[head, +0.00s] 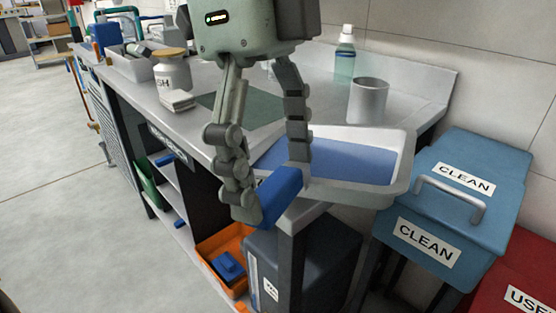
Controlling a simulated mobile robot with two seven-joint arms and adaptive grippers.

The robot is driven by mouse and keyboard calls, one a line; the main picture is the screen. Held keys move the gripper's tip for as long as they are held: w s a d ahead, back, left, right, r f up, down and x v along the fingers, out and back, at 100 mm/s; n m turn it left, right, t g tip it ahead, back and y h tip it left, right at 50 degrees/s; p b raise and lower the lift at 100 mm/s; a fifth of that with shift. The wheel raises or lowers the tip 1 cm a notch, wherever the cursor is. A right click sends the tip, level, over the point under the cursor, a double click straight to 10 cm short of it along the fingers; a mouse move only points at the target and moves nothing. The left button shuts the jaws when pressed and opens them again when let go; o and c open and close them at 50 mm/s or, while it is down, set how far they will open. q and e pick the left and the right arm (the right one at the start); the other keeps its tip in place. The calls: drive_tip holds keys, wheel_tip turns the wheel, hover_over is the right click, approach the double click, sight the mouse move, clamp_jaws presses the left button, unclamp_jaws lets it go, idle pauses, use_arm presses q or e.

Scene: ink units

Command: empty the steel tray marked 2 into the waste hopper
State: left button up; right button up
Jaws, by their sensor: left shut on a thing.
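A pale steel tray (400,184) with a blue layer (345,163) in it is at the near right end of the bench, looking level. No number shows on it. My left gripper (268,198) points down in the middle of the head view, shut on a blue block (279,192) at the tray's near left end. I cannot tell whether the block is fixed to the tray, as the fingers partly hide that join. My right gripper is not in view. Nothing in view is clearly marked as the waste hopper.
A blue box (452,185) labelled CLEAN, with a handle, stands close right of the tray, and a red box (520,290) beyond it. A grey cup (368,101), a bottle (345,58) and a jar (173,75) stand on the bench. An orange bin (215,245) and a dark container (325,255) are below.

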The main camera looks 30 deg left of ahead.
use_arm(q)
drive_tip(key=shift+w+a+r+h+p, duration=0.1)
drive_tip(key=shift+a+r+h+p, duration=0.1)
drive_tip(key=shift+r+h+p, duration=0.35)
drive_tip(key=shift+w+a+r+g+h+p, duration=0.15)
drive_tip(key=shift+a+r+h+p, duration=0.1)
drive_tip(key=shift+r+p, duration=0.2)
drive_tip(key=shift+s+a+r+g+h+p, duration=0.1)
drive_tip(key=shift+r+g+h+p, duration=0.1)
drive_tip(key=shift+r+p, duration=0.15)
drive_tip(key=shift+w+a+r+h+p, duration=0.2)
drive_tip(key=shift+a+r+h+p, duration=0.25)
drive_tip(key=shift+r, duration=0.25)
drive_tip(key=w+a+r+g+h+p, duration=0.2)
drive_tip(key=a+r+h, duration=0.2)
drive_tip(key=a+h, duration=0.2)
drive_tip(key=shift+w+a+r, duration=0.25)
drive_tip(key=shift+a+r, duration=0.1)
drive_tip(key=shift+a, duration=0.25)
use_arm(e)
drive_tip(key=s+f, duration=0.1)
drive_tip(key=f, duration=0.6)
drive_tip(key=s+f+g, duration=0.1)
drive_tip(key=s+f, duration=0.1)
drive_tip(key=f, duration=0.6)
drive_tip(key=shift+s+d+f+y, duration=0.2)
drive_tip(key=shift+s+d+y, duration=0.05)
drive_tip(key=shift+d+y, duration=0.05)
use_arm(q)
drive_tip(key=shift+g+h, duration=0.25)
